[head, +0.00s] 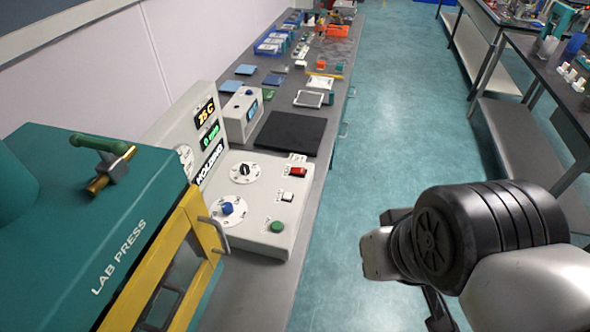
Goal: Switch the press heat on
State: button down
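The control box (262,207) of the teal lab press (95,215) stands on the bench, with its sloped panel facing up. The panel carries a red rocker switch (298,172), a small white switch (287,197), a green button (277,227), a blue knob (227,208) and a dark-and-white dial (244,170). Its upright face has displays, the top one (205,112) reading about 25 C. The labels beside the switches are too small to read. My gripper (437,310) is at the lower right over the floor, apart from the panel, mostly hidden by my wrist.
The press has a yellow-framed door with a metal handle (214,234) close to the panel's left side. A black mat (290,133) and a white instrument (242,116) lie beyond the panel. The aisle floor (400,120) is clear; another bench (560,85) stands at right.

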aim_at(297, 171)
jog(key=i+l, duration=0.2)
jog(key=i, duration=0.25)
jog(key=i+l, duration=0.2)
jog(key=i, duration=0.2)
